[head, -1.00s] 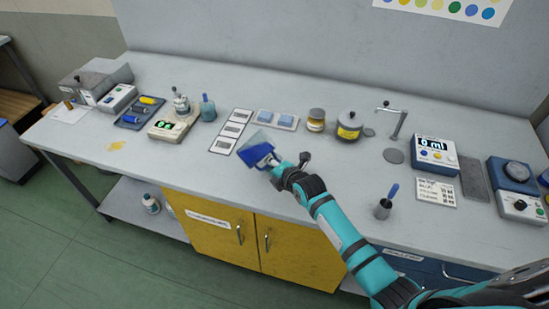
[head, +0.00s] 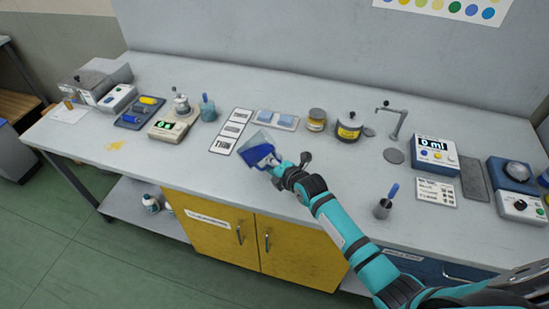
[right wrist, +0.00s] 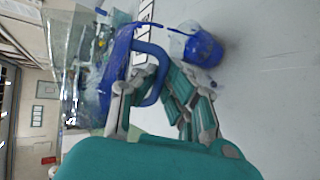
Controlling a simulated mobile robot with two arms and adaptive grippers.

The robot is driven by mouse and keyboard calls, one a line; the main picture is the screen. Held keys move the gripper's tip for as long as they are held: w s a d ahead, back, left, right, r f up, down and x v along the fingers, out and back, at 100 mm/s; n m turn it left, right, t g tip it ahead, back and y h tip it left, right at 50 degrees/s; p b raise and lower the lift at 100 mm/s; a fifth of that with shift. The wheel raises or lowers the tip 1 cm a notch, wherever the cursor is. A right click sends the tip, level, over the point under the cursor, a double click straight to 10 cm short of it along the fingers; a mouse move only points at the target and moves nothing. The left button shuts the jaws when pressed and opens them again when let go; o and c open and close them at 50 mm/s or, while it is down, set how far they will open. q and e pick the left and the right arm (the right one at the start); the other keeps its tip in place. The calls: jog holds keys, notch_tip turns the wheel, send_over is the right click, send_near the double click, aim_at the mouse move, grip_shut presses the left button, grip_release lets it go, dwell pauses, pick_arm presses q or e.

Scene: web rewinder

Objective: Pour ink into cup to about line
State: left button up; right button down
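My right gripper (head: 279,168) is shut on the handle of a clear jug (head: 254,149) with blue ink in it, held tilted over the front middle of the bench. In the right wrist view, the jug (right wrist: 88,70) has a clear wall, a blue band and a blue handle (right wrist: 158,62) between my fingers (right wrist: 150,100). A cup (right wrist: 203,49) with blue in it shows beyond the jug. A thin blue strand reaches from the jug toward it; I cannot tell whether it is flowing ink. The cup's line is not readable. The jug hides the cup in the head view. My left gripper is not in view.
White cards (head: 237,116) lie behind the jug. A scale (head: 168,130) and a blue bottle (head: 208,108) stand to the left. Jars (head: 316,120), a pot (head: 348,128), a tap (head: 395,120) and a box reading 0 ml (head: 433,150) stand to the right. Bench between is clear.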

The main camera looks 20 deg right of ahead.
jog(key=shift+w+d+f+n+t+h, duration=0.1)
jog(key=shift+n+t+h, duration=0.2)
jog(key=shift+n, duration=0.2)
jog(key=shift+d+f+n+t+h, duration=0.1)
jog(key=shift+n+t+h, duration=0.1)
jog(key=shift+n+h, duration=0.25)
jog(key=shift+d+r, duration=0.1)
jog(key=shift+r, duration=0.1)
jog(key=shift+f+n+b, duration=0.1)
jog(key=shift+n+b, duration=0.15)
jog(key=shift+b, duration=0.1)
jog(key=shift+w+d+f, duration=0.1)
jog(key=shift+w+d+r+n+t+h, duration=0.1)
jog(key=shift+d+r+n+t+h, duration=0.25)
jog(key=shift+r+n+t+h, duration=0.25)
